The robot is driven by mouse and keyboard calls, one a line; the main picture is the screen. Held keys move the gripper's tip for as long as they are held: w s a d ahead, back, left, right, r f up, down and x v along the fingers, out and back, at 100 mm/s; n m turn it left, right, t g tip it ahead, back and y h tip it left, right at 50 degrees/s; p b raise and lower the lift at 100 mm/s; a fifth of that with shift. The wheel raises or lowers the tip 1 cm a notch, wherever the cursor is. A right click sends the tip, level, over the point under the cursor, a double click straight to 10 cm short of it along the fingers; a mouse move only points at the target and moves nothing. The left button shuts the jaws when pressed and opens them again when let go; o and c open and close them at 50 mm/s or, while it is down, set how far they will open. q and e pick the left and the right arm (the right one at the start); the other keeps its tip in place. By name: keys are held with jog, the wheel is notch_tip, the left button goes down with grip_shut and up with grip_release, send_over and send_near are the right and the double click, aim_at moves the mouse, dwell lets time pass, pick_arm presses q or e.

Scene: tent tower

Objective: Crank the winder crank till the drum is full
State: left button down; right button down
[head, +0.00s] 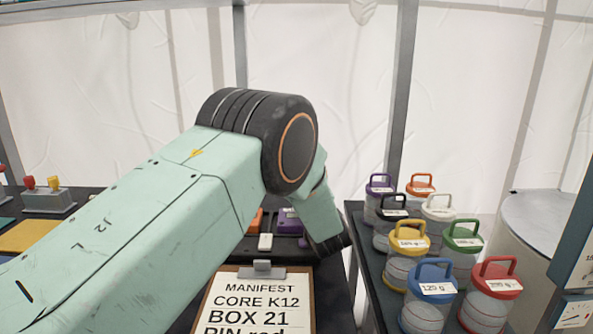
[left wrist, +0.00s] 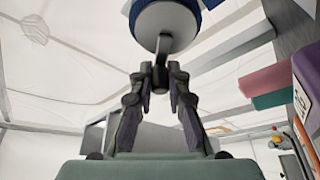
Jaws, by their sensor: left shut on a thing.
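In the left wrist view, my left gripper (left wrist: 160,86) is shut on the small dark knob of the winder crank (left wrist: 160,73). The crank's grey arm runs from the knob up to a round pale end face with a blue rim (left wrist: 166,22), which looks like the winder drum. My right gripper is in neither view.
A clipboard (head: 255,300) reading manifest, core K12, box 21 lies in front. Several lidded jars (head: 423,312) with coloured handles crowd the dark table on the right. A grey drum-like container (head: 540,225) stands beyond them.

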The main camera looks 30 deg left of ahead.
pick_arm(q)
jog(key=shift+r+m, duration=0.15)
jog(key=shift+m, duration=0.15)
jog(key=c, duration=1.3)
grip_release()
jog(key=v, duration=1.2)
